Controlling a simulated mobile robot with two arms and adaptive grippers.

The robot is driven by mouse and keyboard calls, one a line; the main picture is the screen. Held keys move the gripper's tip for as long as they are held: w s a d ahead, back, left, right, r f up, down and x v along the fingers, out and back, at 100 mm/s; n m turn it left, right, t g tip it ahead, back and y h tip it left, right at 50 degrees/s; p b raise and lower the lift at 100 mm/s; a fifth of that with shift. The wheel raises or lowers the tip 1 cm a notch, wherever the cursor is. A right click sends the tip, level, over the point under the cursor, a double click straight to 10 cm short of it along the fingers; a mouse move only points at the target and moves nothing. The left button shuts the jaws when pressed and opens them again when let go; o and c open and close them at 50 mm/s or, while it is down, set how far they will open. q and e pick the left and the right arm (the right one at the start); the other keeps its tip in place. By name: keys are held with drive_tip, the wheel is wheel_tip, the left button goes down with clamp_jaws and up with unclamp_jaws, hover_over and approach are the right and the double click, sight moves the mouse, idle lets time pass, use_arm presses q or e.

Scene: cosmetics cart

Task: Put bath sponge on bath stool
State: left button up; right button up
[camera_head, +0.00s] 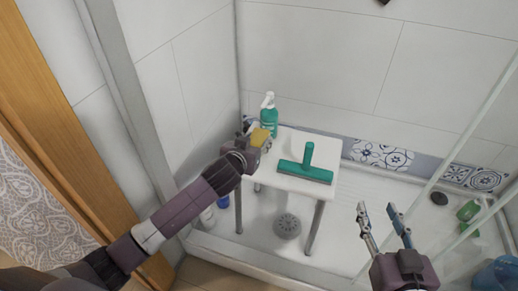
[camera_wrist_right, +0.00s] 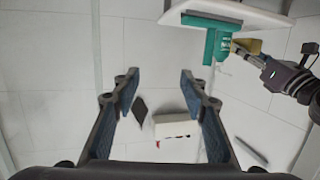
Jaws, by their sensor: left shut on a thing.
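The yellow bath sponge (camera_head: 260,136) is held in my left gripper (camera_head: 254,140) over the back-left part of the bath stool, close to its seat. Whether it touches the seat I cannot tell. The bath stool (camera_head: 291,148) has a white seat and grey legs. In the right wrist view the sponge (camera_wrist_right: 252,46) shows beside the stool's edge (camera_wrist_right: 245,12), with my left gripper (camera_wrist_right: 257,60) on it. My right gripper (camera_head: 377,208) is open and empty, right of and in front of the stool; its spread fingers (camera_wrist_right: 157,78) frame the wrist view.
A green squeegee (camera_head: 306,172) lies on the front-right of the seat. A green pump bottle (camera_head: 268,115) stands at the back-left, by the sponge. A glass panel (camera_head: 462,140) and green bottles (camera_head: 468,211) are at the right. A drain (camera_head: 287,226) shows below the stool.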

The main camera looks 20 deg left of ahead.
use_arm(q)
drive_tip(key=shift+w, duration=0.65)
drive_tip(key=shift+f, duration=0.1)
wheel_tip(320, 180, down, 3)
drive_tip(key=shift+f+b, duration=0.15)
drive_tip(key=shift+b, duration=0.8)
use_arm(e)
wheel_tip(320, 180, up, 11)
drive_tip(key=a+t+y, duration=0.1)
drive_tip(key=t, duration=0.4)
drive_tip(key=shift+a+r+t+y, duration=0.2)
drive_tip(key=shift+t+y, duration=0.1)
drive_tip(key=shift+t, duration=0.1)
use_arm(q)
drive_tip(key=shift+f, duration=0.1)
use_arm(e)
drive_tip(key=shift+s, duration=0.1)
use_arm(q)
drive_tip(key=o, duration=1.2)
drive_tip(key=shift+o, duration=0.2)
use_arm(e)
drive_tip(key=shift+r, duration=0.1)
